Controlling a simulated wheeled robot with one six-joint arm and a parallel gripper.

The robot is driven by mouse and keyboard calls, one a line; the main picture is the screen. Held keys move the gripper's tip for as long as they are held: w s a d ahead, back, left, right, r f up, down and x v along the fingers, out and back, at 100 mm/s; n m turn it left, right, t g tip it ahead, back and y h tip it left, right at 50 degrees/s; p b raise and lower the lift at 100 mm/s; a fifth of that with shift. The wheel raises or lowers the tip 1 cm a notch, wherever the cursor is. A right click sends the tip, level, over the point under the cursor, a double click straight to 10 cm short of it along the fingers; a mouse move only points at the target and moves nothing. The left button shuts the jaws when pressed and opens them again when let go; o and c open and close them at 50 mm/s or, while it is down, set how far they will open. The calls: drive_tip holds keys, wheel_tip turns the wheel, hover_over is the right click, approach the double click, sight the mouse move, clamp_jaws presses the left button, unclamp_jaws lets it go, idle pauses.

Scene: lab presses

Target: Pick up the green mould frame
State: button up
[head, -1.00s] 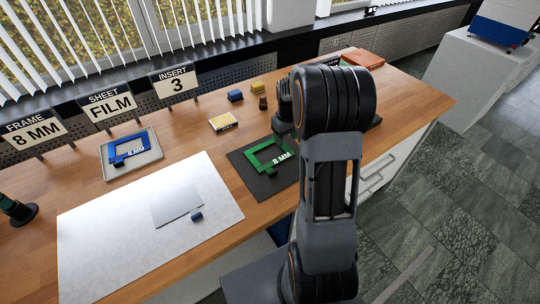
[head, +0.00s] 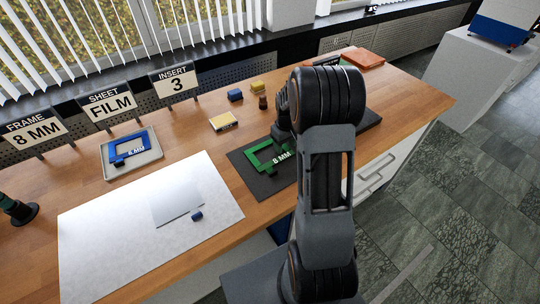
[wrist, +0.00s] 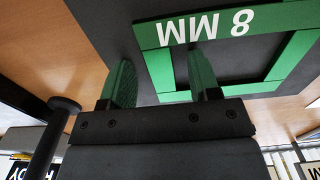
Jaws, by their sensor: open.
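The green mould frame (head: 256,161), marked "8 MM", lies flat on a dark mat (head: 246,178) at the bench's front, left of my arm. In the wrist view the green frame (wrist: 292,57) fills the upper right, its lettering upside down. My gripper (wrist: 161,62) is open, its two green-faced fingers apart with nothing held. The fingers overlap the near part of the frame in that view; I cannot tell whether they touch it. In the head view my wrist hangs just behind the frame's right end and the fingertips are hidden.
A blue "8 MM" frame (head: 117,152) lies in a grey tray (head: 140,164) to the left. Signs line the back.

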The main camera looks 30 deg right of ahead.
drive_tip(key=shift+c, duration=0.2)
clamp_jaws()
idle(0.3)
